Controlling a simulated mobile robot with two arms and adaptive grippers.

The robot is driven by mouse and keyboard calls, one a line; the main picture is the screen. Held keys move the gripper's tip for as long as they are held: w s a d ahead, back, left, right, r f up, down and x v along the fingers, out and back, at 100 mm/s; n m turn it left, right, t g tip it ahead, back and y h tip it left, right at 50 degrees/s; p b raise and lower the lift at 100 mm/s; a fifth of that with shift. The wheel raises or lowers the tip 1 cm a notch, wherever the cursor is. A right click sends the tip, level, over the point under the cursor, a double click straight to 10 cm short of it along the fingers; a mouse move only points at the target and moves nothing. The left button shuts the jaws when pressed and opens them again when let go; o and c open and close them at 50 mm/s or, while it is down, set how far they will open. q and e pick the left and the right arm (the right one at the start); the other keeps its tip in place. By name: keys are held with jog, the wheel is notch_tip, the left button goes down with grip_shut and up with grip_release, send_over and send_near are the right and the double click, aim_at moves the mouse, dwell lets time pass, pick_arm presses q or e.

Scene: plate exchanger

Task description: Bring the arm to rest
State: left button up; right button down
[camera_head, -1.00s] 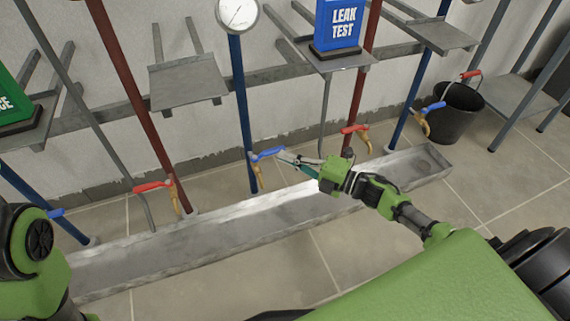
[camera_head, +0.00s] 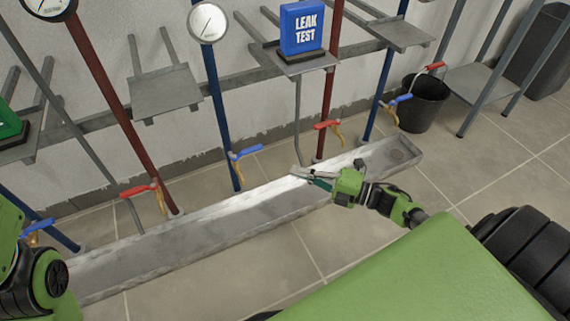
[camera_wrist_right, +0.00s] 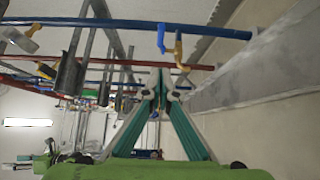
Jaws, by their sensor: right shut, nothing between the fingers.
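My right gripper (camera_head: 303,176) is shut and empty in the head view, above the grey metal trough. Its arm comes in from the lower right. In the right wrist view its two teal fingers (camera_wrist_right: 160,82) meet at the tips with nothing between them. The gripper is apart from the nearby valves: the blue-handled valve (camera_head: 246,152) is to its left, and the red-handled valve (camera_head: 329,126) is above and a little right of it in the picture. Part of my left arm shows at the lower left edge; its gripper does not show.
The long metal trough (camera_head: 205,237) runs along the floor under red and blue pipes. A blue "LEAK TEST" sign (camera_head: 302,27) stands on a shelf. A black bucket (camera_head: 423,103) hangs or stands at the right. Open tiled floor (camera_head: 240,287) lies in front of the trough.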

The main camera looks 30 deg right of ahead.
jog(key=shift+s+d, duration=0.45)
